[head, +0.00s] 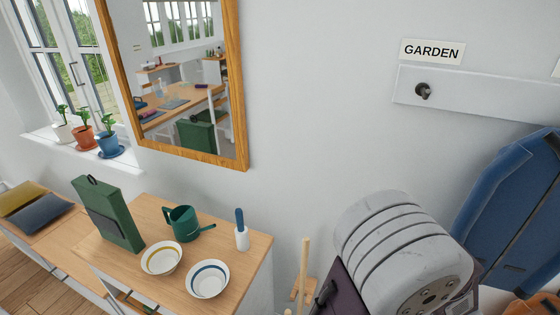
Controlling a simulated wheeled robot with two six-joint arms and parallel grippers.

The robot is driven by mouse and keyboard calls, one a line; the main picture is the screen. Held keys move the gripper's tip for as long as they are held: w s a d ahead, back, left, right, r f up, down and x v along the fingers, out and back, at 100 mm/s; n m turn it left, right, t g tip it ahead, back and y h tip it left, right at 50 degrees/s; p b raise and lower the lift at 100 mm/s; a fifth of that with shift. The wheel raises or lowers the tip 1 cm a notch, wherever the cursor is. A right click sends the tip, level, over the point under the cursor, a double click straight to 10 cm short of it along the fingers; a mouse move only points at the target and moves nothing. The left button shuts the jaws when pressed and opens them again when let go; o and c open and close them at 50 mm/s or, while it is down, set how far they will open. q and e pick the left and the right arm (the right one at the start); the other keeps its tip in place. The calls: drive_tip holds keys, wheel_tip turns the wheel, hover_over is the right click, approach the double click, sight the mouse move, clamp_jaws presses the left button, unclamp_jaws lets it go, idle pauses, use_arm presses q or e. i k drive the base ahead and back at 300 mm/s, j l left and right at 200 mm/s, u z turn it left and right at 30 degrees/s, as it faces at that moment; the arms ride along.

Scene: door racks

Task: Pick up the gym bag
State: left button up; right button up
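No thing in the head view can be named the gym bag with certainty. A green upright bag (107,212) with a dark front pocket and a small top handle stands on the left of the wooden table. A large blue item (510,215), perhaps a bag or garment, is at the right edge, partly cut off and partly hidden by my grey arm link. A dark purple item (338,290) shows at the bottom, mostly hidden behind that link. Neither of my grippers is in view.
The table (232,262) also holds a green watering can (185,224), two bowls (162,259) and a blue-handled brush (241,230). A white rail (500,103) with a bare hook (423,91) runs under a GARDEN sign (432,52). A bench with cushions (38,213) is left.

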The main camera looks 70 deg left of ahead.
sight(106, 205)
drive_tip(key=u, duration=0.45)
drive_tip(key=k+u, duration=0.1)
drive_tip(key=u, duration=0.85)
drive_tip(key=k+u, duration=0.1)
drive_tip(key=u, duration=0.85)
drive_tip(key=j+u, duration=0.1)
drive_tip(key=u, duration=0.35)
drive_tip(key=j+u, duration=0.1)
drive_tip(key=u, duration=0.85)
drive_tip(key=k+j, duration=0.05)
drive_tip(key=j, duration=0.05)
